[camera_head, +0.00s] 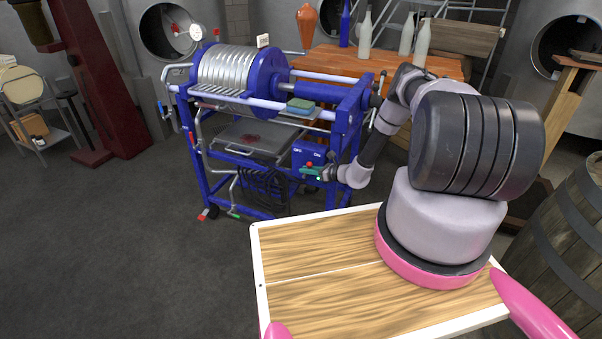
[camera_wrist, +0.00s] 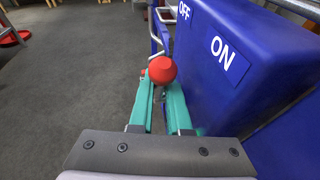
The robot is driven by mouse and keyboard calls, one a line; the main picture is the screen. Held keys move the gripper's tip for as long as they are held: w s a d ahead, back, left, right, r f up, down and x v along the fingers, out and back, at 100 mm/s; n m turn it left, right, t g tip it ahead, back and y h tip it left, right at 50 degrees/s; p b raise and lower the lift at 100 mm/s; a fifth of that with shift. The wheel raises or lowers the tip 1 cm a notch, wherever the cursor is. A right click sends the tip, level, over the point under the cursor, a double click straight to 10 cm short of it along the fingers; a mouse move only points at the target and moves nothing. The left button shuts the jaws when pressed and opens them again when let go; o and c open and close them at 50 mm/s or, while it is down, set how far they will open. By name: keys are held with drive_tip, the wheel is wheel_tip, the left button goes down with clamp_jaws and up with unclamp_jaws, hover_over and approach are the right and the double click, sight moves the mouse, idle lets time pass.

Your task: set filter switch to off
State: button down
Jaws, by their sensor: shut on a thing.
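The filter machine has a blue frame and a blue switch box (camera_head: 309,157) labelled OFF and ON at its lower front. In the wrist view the box (camera_wrist: 245,70) fills the right side, with the OFF label farther away and the ON label nearer. The switch has a red ball knob (camera_wrist: 162,70), which also shows in the head view (camera_head: 309,165). My gripper (camera_wrist: 160,88) has green fingers shut on the red knob, one on each side. In the head view my gripper (camera_head: 312,171) is small at the box front. The lever's stem is hidden, so its setting is unclear.
The filter's plate pack (camera_head: 228,72) and a green sponge (camera_head: 300,105) are above the box. A grey tray (camera_head: 245,140) and coiled black hose (camera_head: 262,188) are in the frame. Bottles (camera_head: 421,40) stand on a wooden table (camera_head: 400,64) behind.

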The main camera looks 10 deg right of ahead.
drive_tip(key=shift+w+a+f+n+g+h, duration=0.15)
drive_tip(key=shift+w+a+g+h, duration=0.25)
drive_tip(key=shift+g+h, duration=0.65)
drive_tip(key=shift+w+a+r+n+g+h, duration=0.1)
drive_tip(key=shift+w+a+g+h, duration=0.3)
drive_tip(key=shift+g+h, duration=0.6)
drive_tip(key=shift+w+a+f+n+g+h, duration=0.2)
drive_tip(key=shift+a+g+h, duration=0.45)
drive_tip(key=shift+h, duration=0.7)
drive_tip(key=shift+r+g, duration=0.15)
drive_tip(key=shift+g, duration=0.15)
drive_tip(key=c, duration=1.2)
unclamp_jaws()
drive_tip(key=shift+o, duration=0.2)
drive_tip(key=v, duration=1)
drive_tip(key=shift+s+d+r, duration=0.1)
drive_tip(key=shift+s+r, duration=0.1)
drive_tip(key=shift+r, duration=0.1)
